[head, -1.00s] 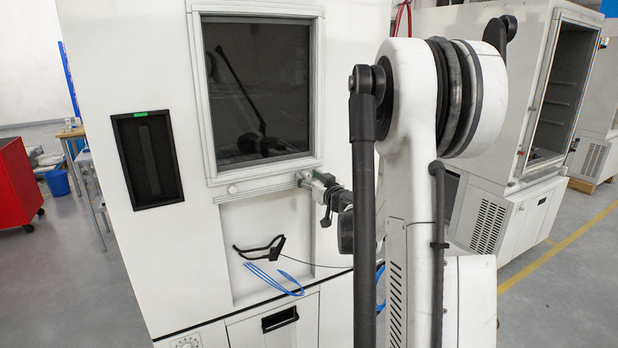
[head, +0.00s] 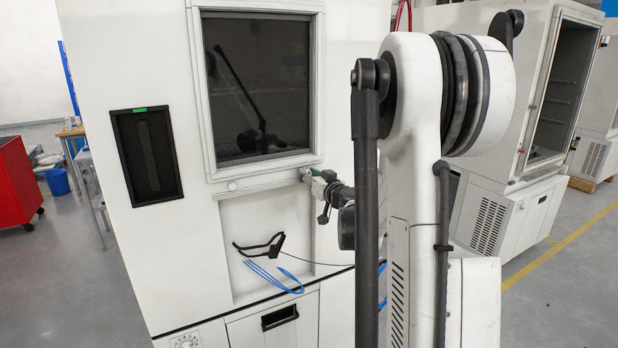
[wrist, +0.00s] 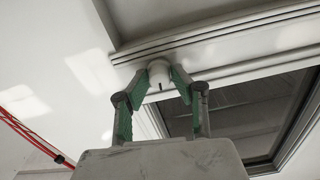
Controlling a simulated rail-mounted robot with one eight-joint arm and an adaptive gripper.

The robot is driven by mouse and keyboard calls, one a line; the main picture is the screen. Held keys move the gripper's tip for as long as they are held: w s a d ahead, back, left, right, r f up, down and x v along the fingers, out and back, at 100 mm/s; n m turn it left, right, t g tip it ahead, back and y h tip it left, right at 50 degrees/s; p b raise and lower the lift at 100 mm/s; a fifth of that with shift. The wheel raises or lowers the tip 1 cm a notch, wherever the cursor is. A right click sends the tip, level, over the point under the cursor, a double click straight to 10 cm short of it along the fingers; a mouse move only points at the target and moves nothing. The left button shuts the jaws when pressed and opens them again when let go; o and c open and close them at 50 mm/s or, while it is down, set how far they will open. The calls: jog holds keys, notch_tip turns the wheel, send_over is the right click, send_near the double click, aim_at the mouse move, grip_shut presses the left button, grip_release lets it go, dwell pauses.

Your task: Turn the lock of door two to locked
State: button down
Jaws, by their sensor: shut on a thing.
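The door with a dark window (head: 258,85) fills the middle of the head view, on a white chamber. A small white round lock knob (wrist: 158,66) sits on the door's pale frame in the wrist view, with a short dark mark on its face. My gripper (wrist: 161,75) is shut on this knob, one green finger on each side. In the head view my gripper (head: 309,175) is at the lower right corner of the window frame; the knob is too small to make out there. No door number is readable.
Another round knob (head: 232,187) is at the frame's lower left. Below is a recess with a black handle-like piece (head: 262,246) and blue cables (head: 272,277). Red cables (wrist: 32,133) hang left in the wrist view. Another chamber (head: 530,120) stands right.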

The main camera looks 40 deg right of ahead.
jog(key=m+b, duration=0.3)
jog(key=m, duration=0.1)
jog(key=shift+f, duration=0.15)
jog(key=m+b, duration=0.2)
jog(key=m, duration=0.2)
jog(key=shift+d+m, duration=0.1)
jog(key=shift+m, duration=0.3)
jog(key=m+b, duration=0.1)
jog(key=m, duration=0.2)
jog(key=shift+m+b, duration=0.3)
jog(key=shift+b, duration=0.05)
jog(key=m+b, duration=0.1)
jog(key=m, duration=0.3)
jog(key=c, duration=1.5)
grip_release()
jog(key=v, duration=1.2)
